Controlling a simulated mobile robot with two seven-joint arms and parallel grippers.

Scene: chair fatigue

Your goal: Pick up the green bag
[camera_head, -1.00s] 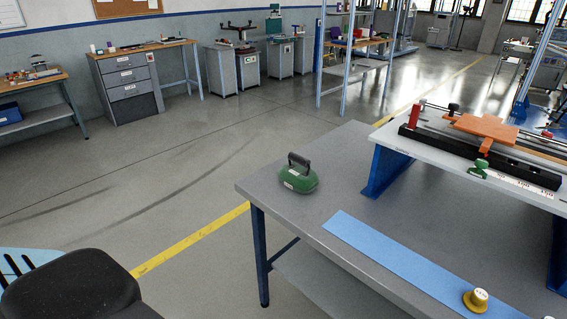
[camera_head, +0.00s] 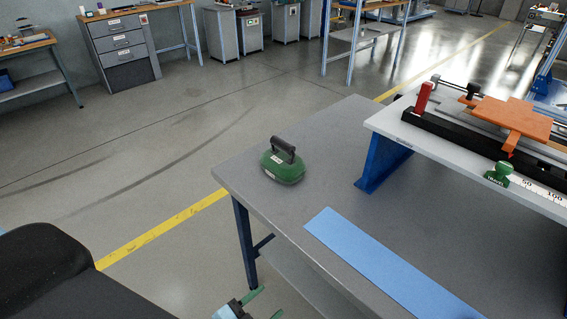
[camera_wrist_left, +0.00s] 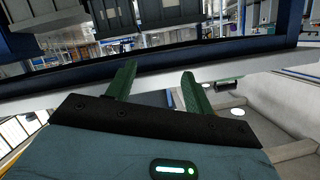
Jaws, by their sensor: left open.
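The green bag (camera_head: 283,166), a rounded green body with a dark handle on top and a white label, sits upright on the near left part of the grey table (camera_head: 330,180). My left gripper (camera_head: 262,301) shows at the bottom edge of the head view, in front of the table and below its top, well apart from the bag. In the left wrist view its two green fingers (camera_wrist_left: 158,90) stand apart with nothing between them. The bag cannot be made out for certain in the left wrist view. My right gripper is not seen.
A blue strip (camera_head: 385,265) lies flat on the table. A raised white board (camera_head: 450,150) on blue supports carries an orange piece (camera_head: 508,118) and a small green-based weight (camera_head: 499,174). A black chair (camera_head: 45,270) stands at the lower left. The tabletop around the bag is clear.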

